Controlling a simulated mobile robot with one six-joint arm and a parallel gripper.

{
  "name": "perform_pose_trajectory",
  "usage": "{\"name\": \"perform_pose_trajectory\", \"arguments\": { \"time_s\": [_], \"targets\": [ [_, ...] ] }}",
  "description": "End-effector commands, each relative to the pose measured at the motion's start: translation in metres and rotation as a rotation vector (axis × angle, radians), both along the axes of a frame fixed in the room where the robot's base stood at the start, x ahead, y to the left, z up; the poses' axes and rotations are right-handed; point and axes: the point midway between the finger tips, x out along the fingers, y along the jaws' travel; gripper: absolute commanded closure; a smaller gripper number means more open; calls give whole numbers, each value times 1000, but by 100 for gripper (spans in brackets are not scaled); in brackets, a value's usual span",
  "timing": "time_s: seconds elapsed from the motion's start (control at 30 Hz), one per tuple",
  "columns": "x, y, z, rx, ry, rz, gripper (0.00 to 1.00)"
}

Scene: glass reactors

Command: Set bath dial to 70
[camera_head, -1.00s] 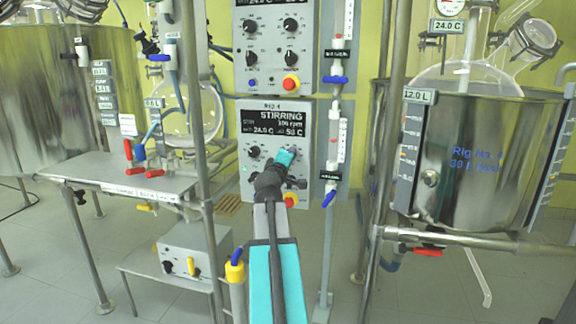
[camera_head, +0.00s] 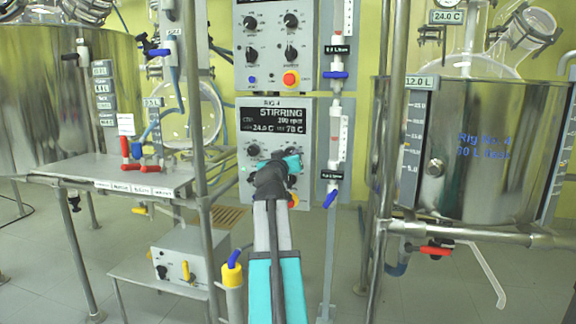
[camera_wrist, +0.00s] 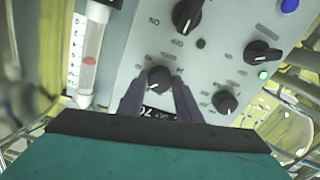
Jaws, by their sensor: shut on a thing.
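The grey Rig 4 control panel (camera_head: 307,150) stands in the middle of the head view. Its black display (camera_head: 276,119) reads STIRRING, with 24.0 C and 70 C on the lower line. The stirring speed is too small to read surely. My gripper (camera_head: 291,167) is at the panel's right-hand knobs and hides part of them. In the wrist view, the two dark fingers of my gripper (camera_wrist: 157,84) are shut on the bath dial (camera_wrist: 158,77), one on each side. The dial is black and round. A digit readout (camera_wrist: 145,113) shows a 70 between the fingers.
Other black knobs (camera_wrist: 226,102) and a lit green lamp (camera_wrist: 263,75) are close beside. A red emergency button (camera_head: 293,201) is just below my gripper. A flowmeter pipe (camera_head: 334,130) stands right of the panel. A second panel (camera_head: 308,45) is above.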

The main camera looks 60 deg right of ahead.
Motion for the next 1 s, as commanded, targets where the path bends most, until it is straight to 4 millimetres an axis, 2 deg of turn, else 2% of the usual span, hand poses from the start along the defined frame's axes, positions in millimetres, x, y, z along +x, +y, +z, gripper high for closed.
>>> {"name": "perform_pose_trajectory", "arguments": {
  "time_s": [0.4,0.93,0.97,1.0],
  "targets": [
    [-1,-2,0,68,-226,-4,91],
    [-1,-2,1,80,-256,-4,91],
    [-1,-2,1,80,-256,-4,65],
    [-1,-2,0,80,-256,-4,59]
  ]
}}
